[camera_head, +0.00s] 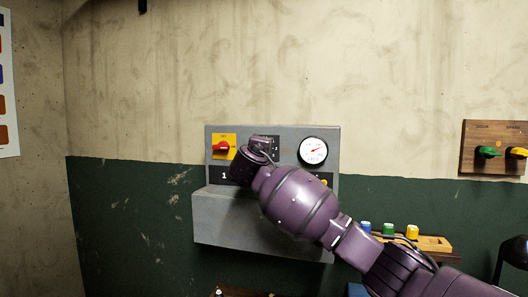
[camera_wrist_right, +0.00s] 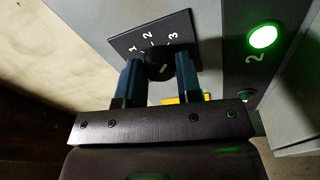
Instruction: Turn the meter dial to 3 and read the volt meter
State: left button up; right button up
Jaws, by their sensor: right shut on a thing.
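The meter dial (camera_wrist_right: 158,64) is a round black knob on a black plate (camera_wrist_right: 176,26) marked 1, 2 and 3 in the right wrist view. My right gripper (camera_wrist_right: 159,72) is shut on the knob, with one blue finger on each side. A short pale line shows on the knob; I cannot tell which number it points to. In the head view my right arm hides the dial; the upper part of its plate (camera_head: 271,141) shows. The round white volt meter (camera_head: 313,150) is uncovered, its red needle tilted to the upper right; its figures are too small to read. My left gripper is not in view.
The grey panel (camera_head: 224,218) also carries a red switch (camera_head: 223,147) on a yellow plate. A green lamp (camera_wrist_right: 262,37) glows beside a label 2. A wooden board (camera_head: 490,166) with green and yellow knobs hangs right. Coloured pegs (camera_head: 388,229) stand below it.

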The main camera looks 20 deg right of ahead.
jog(key=o, duration=0.9)
jog(key=shift+o, duration=0.2)
jog(key=shift+s, duration=0.1)
jog(key=v, duration=1)
jog(key=shift+s+a+b, duration=0.15)
jog(key=shift+s+b, duration=0.15)
jog(key=shift+b, duration=0.05)
